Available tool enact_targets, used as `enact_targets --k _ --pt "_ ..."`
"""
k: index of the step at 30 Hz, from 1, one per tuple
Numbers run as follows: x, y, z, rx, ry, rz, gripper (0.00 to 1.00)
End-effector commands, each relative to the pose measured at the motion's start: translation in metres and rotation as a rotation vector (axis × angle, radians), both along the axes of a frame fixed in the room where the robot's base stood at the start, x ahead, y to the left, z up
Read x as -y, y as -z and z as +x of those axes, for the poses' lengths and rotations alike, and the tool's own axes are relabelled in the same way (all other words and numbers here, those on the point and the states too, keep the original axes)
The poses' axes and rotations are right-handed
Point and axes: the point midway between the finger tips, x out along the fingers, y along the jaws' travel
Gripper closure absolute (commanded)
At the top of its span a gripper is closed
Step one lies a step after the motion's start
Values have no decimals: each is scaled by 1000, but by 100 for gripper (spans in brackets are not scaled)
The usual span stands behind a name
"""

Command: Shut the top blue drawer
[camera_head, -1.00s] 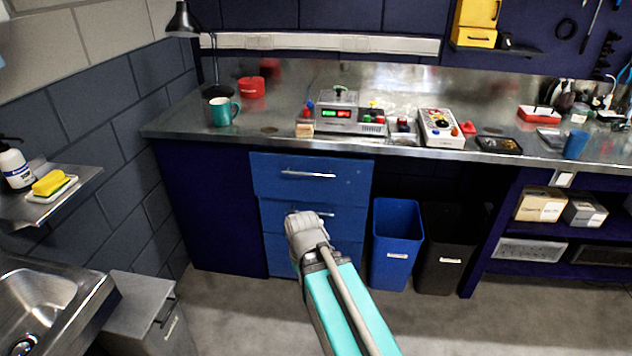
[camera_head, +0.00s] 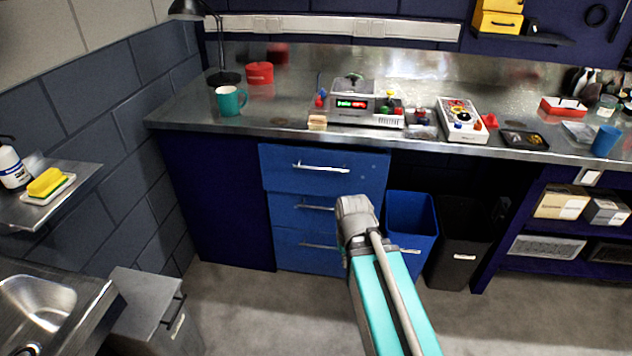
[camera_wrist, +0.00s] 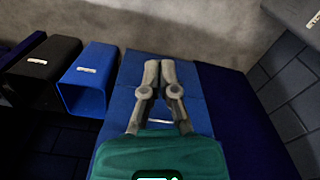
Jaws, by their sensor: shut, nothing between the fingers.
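The top blue drawer (camera_head: 325,172) is in the cabinet under the bench in the head view, with a silver bar handle (camera_head: 320,167). Its front stands a little proud of the two blue drawers below, so it looks slightly open. My wrist is low in front of the drawers' right side and hides part of the lower ones. The gripper's fingers are hidden in the head view. In the wrist view my gripper (camera_wrist: 160,70) is shut and empty, its fingers together over the blue drawer fronts. I cannot tell whether it touches them.
A blue bin (camera_head: 411,222) and a black bin (camera_head: 460,245) stand right of the drawers. A grey bin (camera_head: 150,310) and a sink (camera_head: 38,300) are at the lower left. The bench top (camera_head: 190,112) holds a teal mug (camera_head: 229,100) and devices. Floor before the drawers is open.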

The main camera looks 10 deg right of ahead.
Motion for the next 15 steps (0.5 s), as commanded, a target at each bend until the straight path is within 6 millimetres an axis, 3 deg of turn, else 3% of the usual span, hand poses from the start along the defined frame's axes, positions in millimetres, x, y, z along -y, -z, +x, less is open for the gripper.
enact_targets --k 7,8,15 --pt "5 10 10 30 -55 -47 100" --pt "13 13 13 39 -75 -62 100" --pt "39 40 56 148 -342 -296 100"
